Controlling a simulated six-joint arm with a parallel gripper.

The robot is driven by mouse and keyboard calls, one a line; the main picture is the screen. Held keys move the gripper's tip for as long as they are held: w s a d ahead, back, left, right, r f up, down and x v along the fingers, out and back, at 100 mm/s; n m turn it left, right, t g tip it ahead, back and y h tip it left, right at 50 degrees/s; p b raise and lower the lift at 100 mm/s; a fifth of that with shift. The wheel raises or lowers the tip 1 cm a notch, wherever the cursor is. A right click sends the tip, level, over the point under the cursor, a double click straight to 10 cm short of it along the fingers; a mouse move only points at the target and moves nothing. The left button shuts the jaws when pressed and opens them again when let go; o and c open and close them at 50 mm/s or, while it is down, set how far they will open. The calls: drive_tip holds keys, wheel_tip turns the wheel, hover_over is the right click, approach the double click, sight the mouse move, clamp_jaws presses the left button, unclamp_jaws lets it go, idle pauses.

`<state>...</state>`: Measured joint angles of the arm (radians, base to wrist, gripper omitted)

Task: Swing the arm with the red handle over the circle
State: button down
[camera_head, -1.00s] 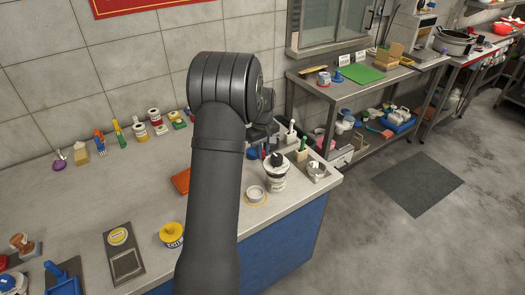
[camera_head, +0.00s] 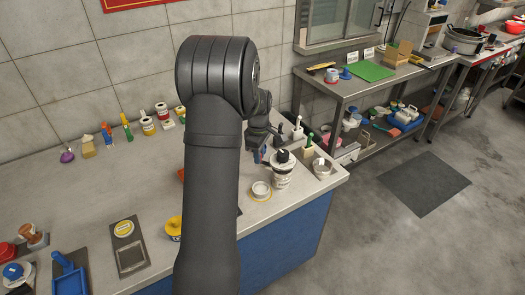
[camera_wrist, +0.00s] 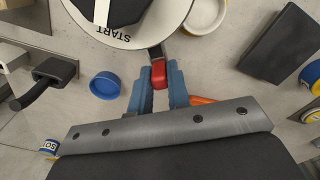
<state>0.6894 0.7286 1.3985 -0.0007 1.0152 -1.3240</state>
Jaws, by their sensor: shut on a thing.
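In the wrist view, my gripper (camera_wrist: 158,88) has blue fingers shut on a red handle (camera_wrist: 158,72). A short dark metal arm (camera_wrist: 155,51) runs from the handle toward a round white disc (camera_wrist: 142,32) marked START, with a black centre. A white cup (camera_wrist: 207,14) with a yellow ring around its base stands right of the disc. In the head view this cup (camera_head: 261,189) is left of a white container with a black top (camera_head: 283,172). I cannot tell for sure which mark is the circle. My own arm hides much of the bench there.
In the wrist view, a blue-rimmed lid (camera_wrist: 105,85) lies left of the gripper, near a black-handled tool (camera_wrist: 42,85). A dark block (camera_wrist: 283,47) stands at right. In the head view, a small metal pot (camera_head: 322,168) stands near the bench's right edge.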

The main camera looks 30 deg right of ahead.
drive_tip(key=s+a+n, duration=0.1)
drive_tip(key=n, duration=0.2)
drive_tip(key=s+a+n, duration=0.1)
drive_tip(key=s+n, duration=0.1)
drive_tip(key=n, duration=0.1)
drive_tip(key=s+a+n, duration=0.1)
drive_tip(key=s+n, duration=0.1)
drive_tip(key=shift+s+a+n, duration=0.15)
drive_tip(key=shift+a+n, duration=0.05)
drive_tip(key=shift+n, duration=0.2)
drive_tip(key=shift+s+n, duration=0.75)
drive_tip(key=shift+n, duration=0.25)
drive_tip(key=c, duration=1.4)
unclamp_jaws()
drive_tip(key=shift+o, duration=0.2)
wheel_tip(320, 180, up, 18)
drive_tip(key=shift+f, duration=0.25)
